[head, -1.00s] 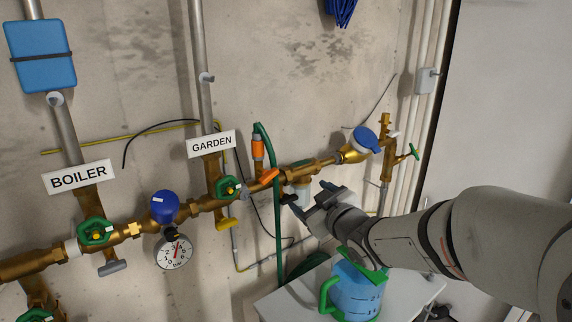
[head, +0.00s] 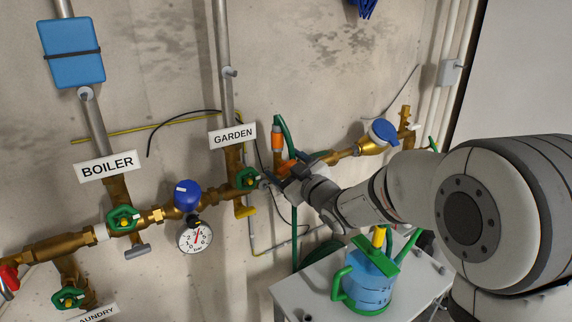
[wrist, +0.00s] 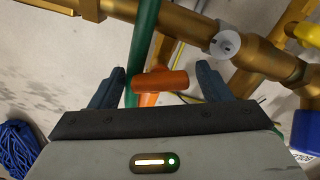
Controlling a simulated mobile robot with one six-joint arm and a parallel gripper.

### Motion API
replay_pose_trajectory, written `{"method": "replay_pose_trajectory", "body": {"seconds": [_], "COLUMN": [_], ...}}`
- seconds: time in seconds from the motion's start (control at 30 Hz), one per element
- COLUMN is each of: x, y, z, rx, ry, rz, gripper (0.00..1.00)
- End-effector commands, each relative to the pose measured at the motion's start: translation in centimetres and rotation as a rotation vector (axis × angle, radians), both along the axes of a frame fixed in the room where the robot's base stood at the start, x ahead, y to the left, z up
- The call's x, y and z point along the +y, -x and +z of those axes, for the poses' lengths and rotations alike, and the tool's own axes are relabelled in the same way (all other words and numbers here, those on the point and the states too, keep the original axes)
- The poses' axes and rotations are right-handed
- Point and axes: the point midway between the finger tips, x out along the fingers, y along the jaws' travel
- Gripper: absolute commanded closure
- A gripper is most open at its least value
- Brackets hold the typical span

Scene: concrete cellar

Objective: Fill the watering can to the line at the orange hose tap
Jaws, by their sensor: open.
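The blue watering can (head: 366,284) with green handle and green top stands upright on a pale table (head: 298,290) below the pipes. Faint marks show on its side; I cannot tell the water level. The orange tap handle (head: 286,167) sits on the brass pipe by the GARDEN sign, beside an orange hose fitting (head: 277,138) with a green hose (head: 288,135). My gripper (head: 276,180) is at the tap. In the wrist view my gripper (wrist: 162,76) is open, with the orange handle (wrist: 168,80) between its fingers, apparently untouched. The green hose (wrist: 143,40) passes close to the left finger.
Green valve wheels stand under the GARDEN (head: 232,135) and BOILER (head: 107,166) signs. A pressure gauge (head: 195,238) and a blue-capped meter (head: 383,132) are on the pipe. A red handle (head: 9,277) is at far left. The table's left part is mostly bare.

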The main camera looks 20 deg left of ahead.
Motion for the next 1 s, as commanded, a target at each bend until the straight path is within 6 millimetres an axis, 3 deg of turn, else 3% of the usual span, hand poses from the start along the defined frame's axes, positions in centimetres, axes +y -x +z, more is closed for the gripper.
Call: {"method": "replay_pose_trajectory", "body": {"seconds": [0.2, 0.73, 1.0], "x": [-0.02, -0.11, -0.18], "y": [-0.02, -0.06, -0.1], "z": [-0.02, 0.01, -0.29], "rx": [0.0, 0.0, 0.074], "ry": [0.0, 0.0, -0.065], "rz": [-0.001, -0.002, -0.004], "gripper": [0.3, 0.73, 0.74]}}
